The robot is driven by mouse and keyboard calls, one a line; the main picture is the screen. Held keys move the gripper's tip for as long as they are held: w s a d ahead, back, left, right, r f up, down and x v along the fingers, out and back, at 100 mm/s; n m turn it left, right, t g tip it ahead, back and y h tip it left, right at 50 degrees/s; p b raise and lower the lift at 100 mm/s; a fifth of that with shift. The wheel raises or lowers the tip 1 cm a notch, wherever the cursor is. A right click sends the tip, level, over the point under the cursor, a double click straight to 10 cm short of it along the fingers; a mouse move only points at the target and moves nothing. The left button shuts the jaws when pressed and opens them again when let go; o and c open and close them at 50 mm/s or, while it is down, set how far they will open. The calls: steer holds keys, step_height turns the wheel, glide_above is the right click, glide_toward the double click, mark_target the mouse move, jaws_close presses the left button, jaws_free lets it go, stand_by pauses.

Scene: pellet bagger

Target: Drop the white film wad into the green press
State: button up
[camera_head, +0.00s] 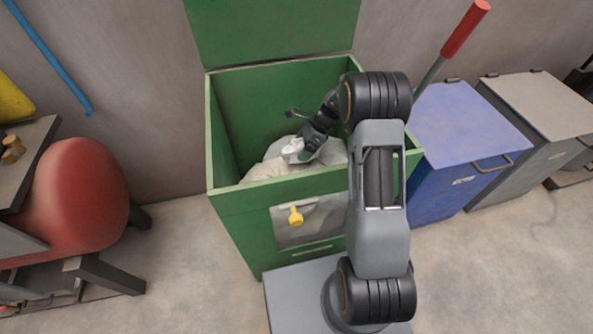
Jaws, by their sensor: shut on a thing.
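The green press (240,203) stands open in the middle, its green lid (275,30) raised against the wall. My arm reaches over its front right edge, and my gripper (300,149) points down inside the press opening. The gripper is shut on the white film wad (292,147), a small bright white lump at its tips. Pale crumpled film (268,169) lies inside the press just below the wad. I cannot tell whether the wad touches it. My arm hides the right part of the press.
A red rounded thing (85,195) and a dark bench stand at the left. A blue bin (455,130) and a grey bin (545,115) stand at the right. Bare floor shows in front.

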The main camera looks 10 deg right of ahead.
steer(key=o, duration=0.7)
steer(key=shift+c, duration=0.2)
steer(key=shift+r, duration=0.1)
steer(key=p+v, duration=0.3)
steer(key=v, duration=1)
steer(key=shift+d+r, duration=0.25)
steer(key=shift+r, duration=0.05)
